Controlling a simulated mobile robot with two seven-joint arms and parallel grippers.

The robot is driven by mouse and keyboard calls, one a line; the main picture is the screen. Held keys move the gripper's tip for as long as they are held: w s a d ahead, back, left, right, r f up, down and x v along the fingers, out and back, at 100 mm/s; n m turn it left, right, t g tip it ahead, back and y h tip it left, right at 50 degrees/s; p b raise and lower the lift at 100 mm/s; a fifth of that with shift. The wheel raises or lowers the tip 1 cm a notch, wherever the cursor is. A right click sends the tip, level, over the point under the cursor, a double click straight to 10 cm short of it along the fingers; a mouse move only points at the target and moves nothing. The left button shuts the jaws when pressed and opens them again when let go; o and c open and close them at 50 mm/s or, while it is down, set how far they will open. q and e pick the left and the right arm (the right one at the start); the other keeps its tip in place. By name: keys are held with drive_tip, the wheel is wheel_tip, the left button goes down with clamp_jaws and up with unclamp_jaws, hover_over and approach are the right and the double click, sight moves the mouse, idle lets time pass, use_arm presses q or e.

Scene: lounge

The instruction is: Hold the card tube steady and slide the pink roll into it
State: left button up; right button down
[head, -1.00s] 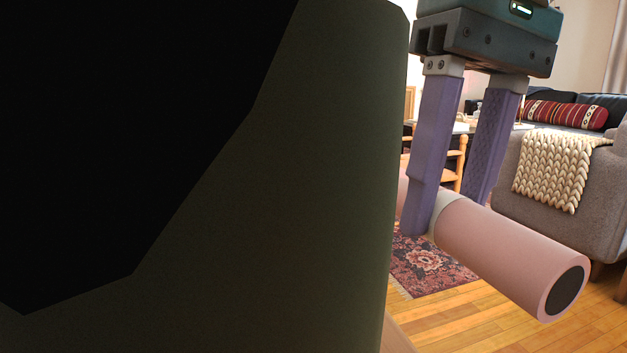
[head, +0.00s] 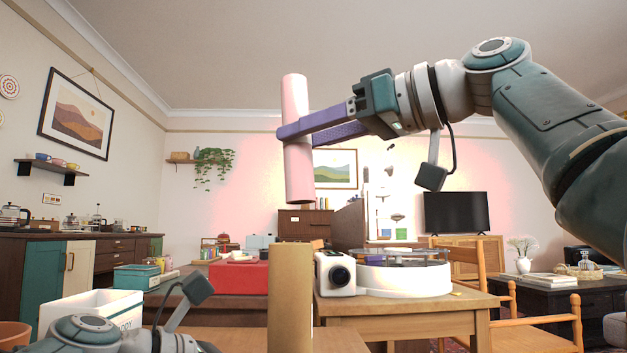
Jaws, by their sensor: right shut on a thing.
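The pink roll (head: 298,182) is in the head view, nearly upright with a slight lean, high above the table. My right gripper (head: 285,140) comes in from the right and is shut on the roll around its middle. The card tube (head: 290,305) is a tan upright cylinder at the bottom centre, its lower end cut off by the frame. The roll's lower end is above the tube's top, with a clear gap between them in the picture. My left wrist shows at the lower left beside the tube; the left gripper's fingers are out of view.
A white camera-like box (head: 335,274) and a round white turntable (head: 402,276) stand right of the tube. A white bin (head: 88,310) is at the left, behind my left arm. A wooden chair (head: 545,320) is at the right. The air around the roll is clear.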

drive_tip(key=shift+w+a+f+t+y, duration=0.1)
drive_tip(key=shift+w+a+t+y, duration=0.25)
drive_tip(key=shift+w, duration=0.35)
wheel_tip(320, 180, down, 10)
drive_tip(key=shift+f, duration=0.15)
idle(0.8)
drive_tip(key=shift+c, duration=1.8)
unclamp_jaws()
drive_tip(key=v, duration=1.2)
drive_tip(key=shift+s+a, duration=0.1)
drive_tip(key=shift+s, duration=0.05)
